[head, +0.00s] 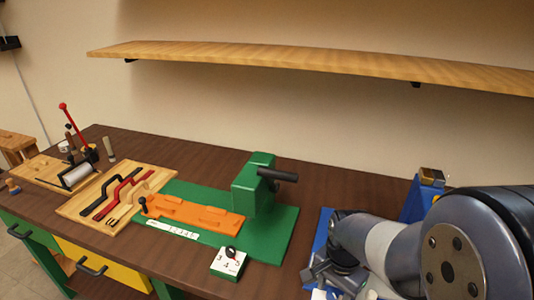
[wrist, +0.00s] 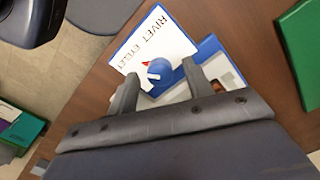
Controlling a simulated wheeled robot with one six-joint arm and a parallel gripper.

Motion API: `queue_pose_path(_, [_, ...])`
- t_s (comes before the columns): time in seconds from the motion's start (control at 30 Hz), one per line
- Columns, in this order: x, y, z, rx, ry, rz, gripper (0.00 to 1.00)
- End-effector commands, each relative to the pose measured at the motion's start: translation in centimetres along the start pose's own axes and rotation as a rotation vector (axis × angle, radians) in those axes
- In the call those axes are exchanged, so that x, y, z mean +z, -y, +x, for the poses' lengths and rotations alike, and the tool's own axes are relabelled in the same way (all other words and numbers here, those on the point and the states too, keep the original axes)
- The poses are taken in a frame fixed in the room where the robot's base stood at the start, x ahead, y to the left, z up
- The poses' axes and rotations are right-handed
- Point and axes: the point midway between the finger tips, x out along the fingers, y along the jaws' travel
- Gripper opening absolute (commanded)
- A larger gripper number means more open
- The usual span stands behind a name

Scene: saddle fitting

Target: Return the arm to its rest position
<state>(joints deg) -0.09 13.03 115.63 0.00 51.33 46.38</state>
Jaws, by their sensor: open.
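My gripper (wrist: 160,70) is open in the wrist view, with its two dark fingers apart and nothing held between them. Beyond the fingertips is a white panel (wrist: 152,42) lettered "RIVET" and "EYELET", with a blue knob (wrist: 161,75) and a red pointer. I cannot tell whether the fingers touch the knob. In the head view my arm reaches in from the right edge and ends low over a blue device (head: 319,236) at the bench's right. My arm hides much of that device.
A green press (head: 253,190) with an orange strip (head: 190,213) stands mid-bench. A white dial box (head: 228,263) is at its front. A wooden board (head: 75,207) with black and red handled tools lies left. A wooden shelf (head: 300,62) spans the wall above.

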Motion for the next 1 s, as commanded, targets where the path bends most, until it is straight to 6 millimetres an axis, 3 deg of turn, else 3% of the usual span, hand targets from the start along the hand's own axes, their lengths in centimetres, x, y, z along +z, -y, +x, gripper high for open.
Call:
queue_pose_path(0.37, [0.0,0.0,0.0,0.0,0.0,0.311,0.48])
queue_pose_path(0.5, [-0.1,0.1,-3.4,-0.006,-0.004,0.303,0.48])
queue_pose_path(0.7, [-0.1,0.1,-6.8,-0.004,-0.003,0.301,0.48])
queue_pose_path(1.0, [0.0,0.0,-9.0,-0.001,0.0,0.3,0.48])
